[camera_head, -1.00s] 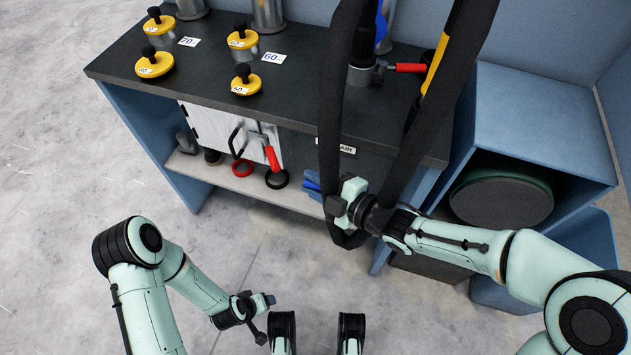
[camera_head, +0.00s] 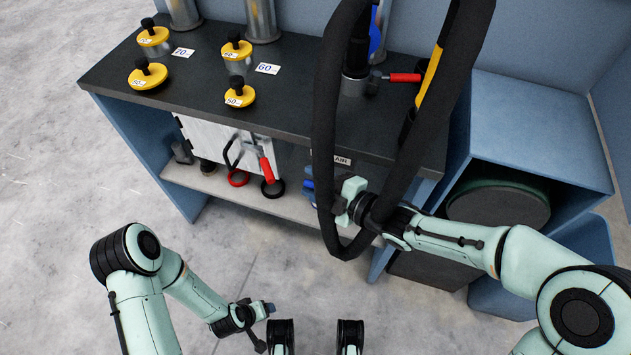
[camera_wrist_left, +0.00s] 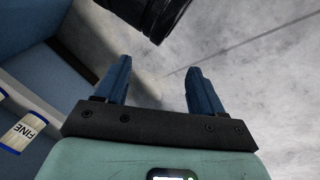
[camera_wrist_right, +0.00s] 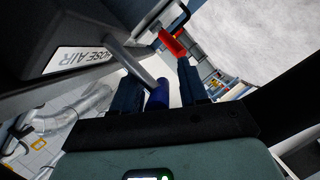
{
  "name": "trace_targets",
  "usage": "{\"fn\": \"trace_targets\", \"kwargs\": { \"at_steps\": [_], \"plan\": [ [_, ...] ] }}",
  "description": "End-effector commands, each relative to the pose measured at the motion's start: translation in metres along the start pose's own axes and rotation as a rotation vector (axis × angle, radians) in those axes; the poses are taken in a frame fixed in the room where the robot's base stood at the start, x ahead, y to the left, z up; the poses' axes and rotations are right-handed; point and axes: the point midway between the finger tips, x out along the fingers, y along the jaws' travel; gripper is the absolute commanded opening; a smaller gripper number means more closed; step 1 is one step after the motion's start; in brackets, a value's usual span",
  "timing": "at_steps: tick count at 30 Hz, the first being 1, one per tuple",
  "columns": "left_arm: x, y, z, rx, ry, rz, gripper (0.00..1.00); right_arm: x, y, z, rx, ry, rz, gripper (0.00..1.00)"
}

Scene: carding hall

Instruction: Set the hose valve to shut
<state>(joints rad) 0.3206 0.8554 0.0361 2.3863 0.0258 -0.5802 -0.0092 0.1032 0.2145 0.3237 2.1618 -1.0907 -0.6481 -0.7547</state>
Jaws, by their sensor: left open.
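The hose valve shows best in the right wrist view, below the bench edge by the "HOSE AIR" label (camera_wrist_right: 80,60). It has a metal lever rod (camera_wrist_right: 128,62) ending in a dark blue grip (camera_wrist_right: 157,95). My right gripper (camera_wrist_right: 158,70) has this grip between its fingers, close to the left finger, with a gap at the right finger. In the head view my right gripper (camera_head: 312,190) is under the bench front, behind the hanging black loop, which partly hides the valve area. My left gripper (camera_wrist_left: 158,75) is open and empty, low over the floor.
The dark bench (camera_head: 285,108) carries yellow knobbed weights (camera_head: 238,92) and a red-handled lever (camera_head: 404,77). A black strap loop (camera_head: 325,130) hangs in front of my right arm. A white box with a red-handled clamp (camera_head: 266,170) sits on the lower shelf. Floor at left is clear.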

Motion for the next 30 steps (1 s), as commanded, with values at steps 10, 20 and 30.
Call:
{"fn": "trace_targets", "kwargs": {
  "at_steps": [10, 20, 30],
  "plan": [
    [-0.014, 0.005, 0.013, 0.004, -0.04, 0.003, 0.68, -0.038, 0.003, 0.0, -0.002, -0.005, 0.001, 0.43],
    [-0.036, 0.012, 0.042, 0.011, -0.13, 0.009, 0.68, -0.109, 0.002, -0.001, 0.0, -0.004, 0.002, 0.43],
    [-0.043, 0.013, 0.052, 0.013, -0.16, 0.01, 0.68, -0.134, 0.0, 0.0, 0.0, 0.001, 0.0, 0.43]
  ]
}}
